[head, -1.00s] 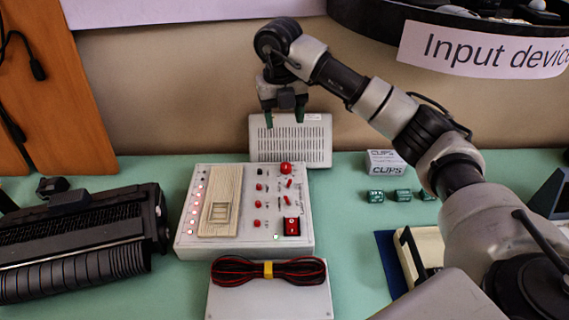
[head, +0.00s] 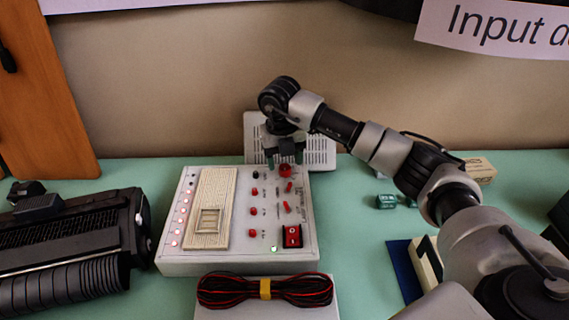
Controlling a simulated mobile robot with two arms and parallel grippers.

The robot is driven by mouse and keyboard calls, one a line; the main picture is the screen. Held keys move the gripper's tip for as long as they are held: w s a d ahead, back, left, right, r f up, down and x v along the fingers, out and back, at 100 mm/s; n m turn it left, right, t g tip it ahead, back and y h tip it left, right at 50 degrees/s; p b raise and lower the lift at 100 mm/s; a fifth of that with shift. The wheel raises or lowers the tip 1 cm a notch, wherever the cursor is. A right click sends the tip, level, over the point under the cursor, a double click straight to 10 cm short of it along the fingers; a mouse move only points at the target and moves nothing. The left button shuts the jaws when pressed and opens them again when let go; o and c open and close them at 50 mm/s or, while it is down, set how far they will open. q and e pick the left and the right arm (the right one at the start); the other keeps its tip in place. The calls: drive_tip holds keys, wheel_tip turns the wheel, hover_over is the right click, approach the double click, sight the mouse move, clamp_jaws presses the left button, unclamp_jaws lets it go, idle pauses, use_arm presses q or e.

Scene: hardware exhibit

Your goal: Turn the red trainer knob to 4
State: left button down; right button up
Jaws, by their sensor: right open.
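The trainer (head: 170,262) is a pale box on the green table, with a wooden strip, red lights down its left side and several small knobs and switches. The red trainer knob (head: 285,171) is the larger round one at its far right corner. My right gripper (head: 284,158) points down over the far edge of the trainer, just above or around the knob. Its jaws are open. The frame does not show clearly whether the fingertips touch the knob. The number the knob points to is too small to read. My left gripper is not in view.
A white slotted box (head: 322,150) stands right behind the trainer. A coil of red and black wire (head: 225,292) lies on a white box in front. A black roller machine (head: 75,245) is at left. Green dice (head: 386,201) and a small carton (head: 479,171) are at right.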

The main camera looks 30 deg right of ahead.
drive_tip(key=shift+f, duration=1.05)
drive_tip(key=c, duration=0.9)
drive_tip(key=shift+c, duration=0.2)
drive_tip(key=shift+n, duration=0.3)
drive_tip(key=n+b, duration=0.1)
drive_tip(key=n, duration=0.3)
drive_tip(key=shift+n+t+b, duration=0.3)
drive_tip(key=shift+n+b, duration=0.45)
drive_tip(key=shift+n, duration=1.35)
